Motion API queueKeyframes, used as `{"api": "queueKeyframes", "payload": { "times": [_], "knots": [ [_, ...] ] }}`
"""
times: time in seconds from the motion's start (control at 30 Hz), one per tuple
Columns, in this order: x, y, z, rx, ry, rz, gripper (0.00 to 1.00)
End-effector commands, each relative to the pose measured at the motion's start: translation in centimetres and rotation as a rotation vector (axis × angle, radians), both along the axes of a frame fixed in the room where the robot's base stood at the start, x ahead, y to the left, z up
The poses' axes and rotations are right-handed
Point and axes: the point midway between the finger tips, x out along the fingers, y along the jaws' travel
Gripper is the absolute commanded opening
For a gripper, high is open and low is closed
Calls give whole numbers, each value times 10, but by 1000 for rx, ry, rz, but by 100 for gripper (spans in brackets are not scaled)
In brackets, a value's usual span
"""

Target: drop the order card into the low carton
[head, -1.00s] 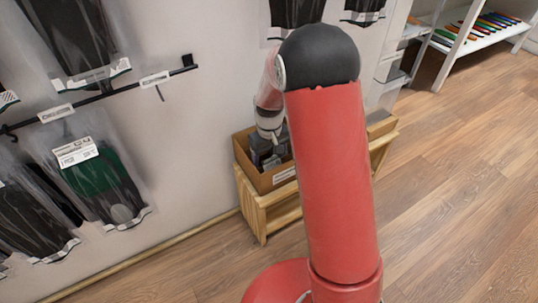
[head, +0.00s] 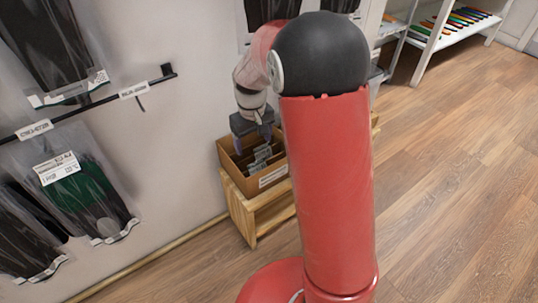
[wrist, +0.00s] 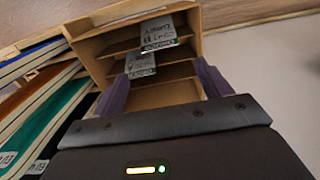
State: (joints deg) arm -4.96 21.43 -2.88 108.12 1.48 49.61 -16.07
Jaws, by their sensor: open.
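The low carton (head: 273,178) is an open brown box on a small wooden stand by the wall in the head view. In the wrist view the carton (wrist: 95,48) shows thin dividers across its inside. A pale printed card (wrist: 158,34) and a second pale card (wrist: 140,65) lie in it against the dividers; I cannot tell which is the order card. My gripper (wrist: 160,70) is open, with its two purple fingers apart and nothing held between them. In the head view my gripper (head: 252,128) is above the carton's back part.
The wooden stand (head: 246,222) carries the carton. Bagged goods (head: 85,200) hang on the wall at left, near a black rail (head: 90,108). Coloured flat items (wrist: 45,110) stand at left in the wrist view. A white shelf (head: 425,40) is at the back right. The wood floor (head: 450,190) is clear.

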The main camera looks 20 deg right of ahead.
Motion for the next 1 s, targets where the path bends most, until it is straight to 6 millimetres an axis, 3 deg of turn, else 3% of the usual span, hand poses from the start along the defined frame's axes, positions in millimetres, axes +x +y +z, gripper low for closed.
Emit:
{"api": "queueKeyframes", "payload": {
  "times": [0.17,0.3,0.5,0.73,0.83,1.0],
  "knots": [
    [-33,-5,55,14,-85,-48,77],
    [-82,-10,104,28,-178,-108,77],
    [-158,-16,146,48,-308,-192,77],
    [-226,-20,158,67,-429,-267,77],
    [-241,-21,157,71,-457,-286,77],
    [-250,-22,156,74,-473,-299,77]
  ]
}}
